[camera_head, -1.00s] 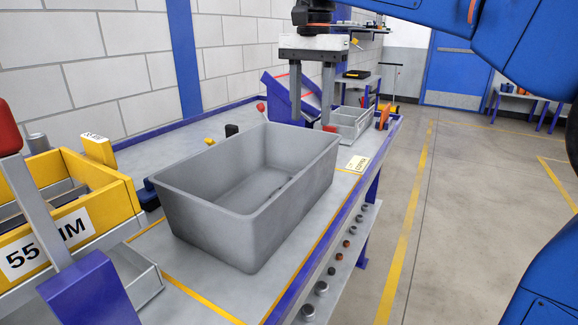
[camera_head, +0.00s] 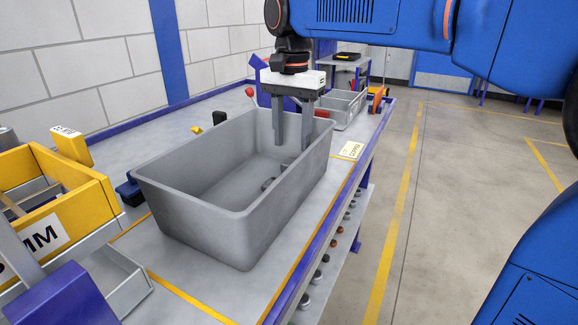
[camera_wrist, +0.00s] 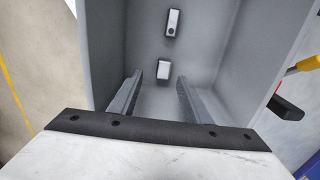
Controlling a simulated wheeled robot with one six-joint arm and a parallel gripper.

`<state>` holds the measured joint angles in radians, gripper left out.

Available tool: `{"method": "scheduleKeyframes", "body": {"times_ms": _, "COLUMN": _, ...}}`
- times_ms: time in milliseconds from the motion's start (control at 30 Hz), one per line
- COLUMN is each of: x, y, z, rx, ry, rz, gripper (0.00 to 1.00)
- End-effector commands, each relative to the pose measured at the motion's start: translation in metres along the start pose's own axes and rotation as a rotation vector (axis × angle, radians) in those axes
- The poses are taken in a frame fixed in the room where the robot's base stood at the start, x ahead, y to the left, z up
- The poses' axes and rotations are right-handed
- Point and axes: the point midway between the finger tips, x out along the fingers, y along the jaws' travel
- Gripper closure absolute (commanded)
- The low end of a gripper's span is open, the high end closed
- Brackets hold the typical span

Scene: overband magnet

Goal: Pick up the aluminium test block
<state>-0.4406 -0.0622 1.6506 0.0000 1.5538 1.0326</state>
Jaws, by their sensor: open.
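The grey bin (camera_head: 190,222) stands on the bench, and its walls also fill much of the wrist view (camera_wrist: 105,50). Two small blocks lie on its floor in the wrist view. One is a pale block with a bright top (camera_wrist: 163,71), close to the line between my fingertips. The other is a grey block with a dark round spot (camera_wrist: 173,23), farther off. Which is the aluminium test block I cannot tell for sure. My gripper (camera_head: 291,146) is open, pointing down, with its fingers inside the bin's far end and nothing between them.
A yellow box (camera_head: 85,205) stands at the left on the bench. The bin's high walls surround my fingers. The floor at right is clear.

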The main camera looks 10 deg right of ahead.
Motion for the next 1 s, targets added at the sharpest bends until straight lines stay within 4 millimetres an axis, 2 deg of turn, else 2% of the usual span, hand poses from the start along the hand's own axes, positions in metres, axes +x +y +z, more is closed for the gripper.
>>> {"method": "scheduleKeyframes", "body": {"times_ms": 167, "x": 0.009, "y": -0.001, "z": 0.0, "rx": 0.0, "ry": 0.0, "rz": 0.0, "gripper": 0.56}}
{"method": "scheduleKeyframes", "body": {"times_ms": 533, "x": 0.052, "y": -0.007, "z": 0.001, "rx": 0.0, "ry": 0.0, "rz": 0.001, "gripper": 0.56}}
{"method": "scheduleKeyframes", "body": {"times_ms": 867, "x": 0.058, "y": -0.008, "z": 0.001, "rx": 0.0, "ry": 0.001, "rz": -0.001, "gripper": 0.56}}
{"method": "scheduleKeyframes", "body": {"times_ms": 1000, "x": 0.058, "y": -0.008, "z": 0.001, "rx": 0.0, "ry": 0.0, "rz": -0.001, "gripper": 0.9}}
